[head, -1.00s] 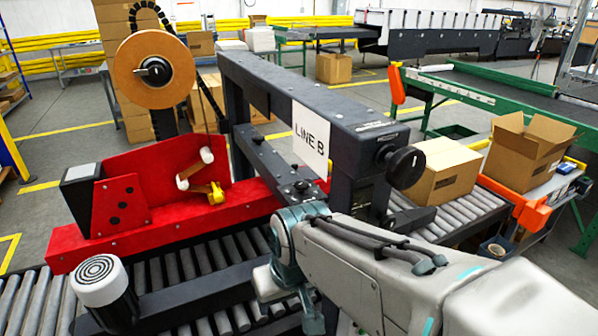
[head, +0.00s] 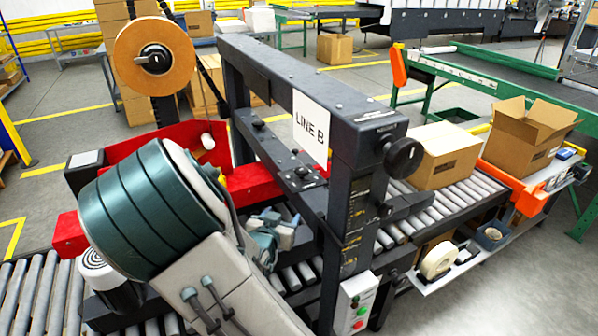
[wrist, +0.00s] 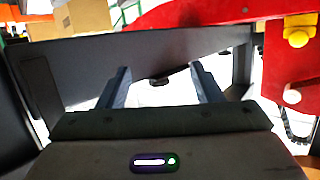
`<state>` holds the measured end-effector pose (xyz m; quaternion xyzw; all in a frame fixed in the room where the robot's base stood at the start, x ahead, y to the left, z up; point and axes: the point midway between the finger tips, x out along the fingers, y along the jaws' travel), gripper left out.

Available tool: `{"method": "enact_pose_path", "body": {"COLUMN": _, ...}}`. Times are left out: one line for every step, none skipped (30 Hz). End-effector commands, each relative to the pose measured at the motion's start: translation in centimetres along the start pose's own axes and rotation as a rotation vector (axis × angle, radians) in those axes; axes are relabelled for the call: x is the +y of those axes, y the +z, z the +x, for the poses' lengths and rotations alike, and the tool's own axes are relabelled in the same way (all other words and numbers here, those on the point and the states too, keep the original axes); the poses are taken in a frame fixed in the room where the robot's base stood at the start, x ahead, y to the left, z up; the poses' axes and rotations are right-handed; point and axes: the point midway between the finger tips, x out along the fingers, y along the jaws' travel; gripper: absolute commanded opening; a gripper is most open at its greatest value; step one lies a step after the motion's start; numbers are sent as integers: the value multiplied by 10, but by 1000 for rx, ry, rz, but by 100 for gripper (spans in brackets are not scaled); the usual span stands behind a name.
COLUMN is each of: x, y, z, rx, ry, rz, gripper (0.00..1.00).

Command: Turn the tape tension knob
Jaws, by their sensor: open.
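The tape roll (head: 185,60) stands upright at the upper left in the head view, with a black knob (head: 156,59) at its hub. Another black round knob (head: 403,157) sits on the right post of the dark frame. I cannot tell for sure which is the tension knob. In the wrist view my gripper (wrist: 160,69) is open and empty, its two grey fingers apart before a dark bar. A small dark knob-like part (wrist: 158,82) shows between them, farther off. In the head view my arm hides much of the red tape unit (head: 150,140), and the fingertips are not clear.
The dark frame with the LINE B sign (head: 311,131) spans the roller conveyor (head: 30,300). A closed carton (head: 444,155) sits on the rollers at right. A white-topped round part (head: 98,266) stands close beside my arm.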

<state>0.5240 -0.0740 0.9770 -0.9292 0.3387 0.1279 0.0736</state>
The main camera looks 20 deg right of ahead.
Motion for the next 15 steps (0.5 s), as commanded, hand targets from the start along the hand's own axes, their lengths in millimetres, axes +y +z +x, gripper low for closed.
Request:
{"method": "enact_pose_path", "body": {"x": -1, "y": -10, "z": -2, "rx": 74, "ry": 13, "rz": -19, "gripper": 60}}
{"method": "enact_pose_path", "body": {"x": 0, "y": -17, "z": -3, "rx": 116, "ry": 21, "rz": -25, "gripper": 60}}
{"method": "enact_pose_path", "body": {"x": 1, "y": -25, "z": -4, "rx": 165, "ry": 30, "rz": -31, "gripper": 60}}
{"method": "enact_pose_path", "body": {"x": 1, "y": -30, "z": -6, "rx": 196, "ry": 35, "rz": -34, "gripper": 60}}
{"method": "enact_pose_path", "body": {"x": 1, "y": -34, "z": -7, "rx": 222, "ry": 39, "rz": -37, "gripper": 60}}
{"method": "enact_pose_path", "body": {"x": 1, "y": -39, "z": -9, "rx": 252, "ry": 44, "rz": -40, "gripper": 60}}
{"method": "enact_pose_path", "body": {"x": 1, "y": -41, "z": -10, "rx": 268, "ry": 46, "rz": -42, "gripper": 60}}
{"method": "enact_pose_path", "body": {"x": 1, "y": -43, "z": -10, "rx": 280, "ry": 48, "rz": -43, "gripper": 60}}
{"method": "enact_pose_path", "body": {"x": 2, "y": -46, "z": -9, "rx": 292, "ry": 50, "rz": -44, "gripper": 60}}
{"method": "enact_pose_path", "body": {"x": 2, "y": -47, "z": -8, "rx": 297, "ry": 51, "rz": -44, "gripper": 60}}
{"method": "enact_pose_path", "body": {"x": 2, "y": -48, "z": -7, "rx": 299, "ry": 52, "rz": -44, "gripper": 60}}
{"method": "enact_pose_path", "body": {"x": 3, "y": -50, "z": -3, "rx": 300, "ry": 53, "rz": -44, "gripper": 60}}
{"method": "enact_pose_path", "body": {"x": 3, "y": -50, "z": 0, "rx": 300, "ry": 55, "rz": -44, "gripper": 60}}
{"method": "enact_pose_path", "body": {"x": 4, "y": -52, "z": 4, "rx": 299, "ry": 56, "rz": -44, "gripper": 60}}
{"method": "enact_pose_path", "body": {"x": 4, "y": -53, "z": 10, "rx": 299, "ry": 55, "rz": -45, "gripper": 60}}
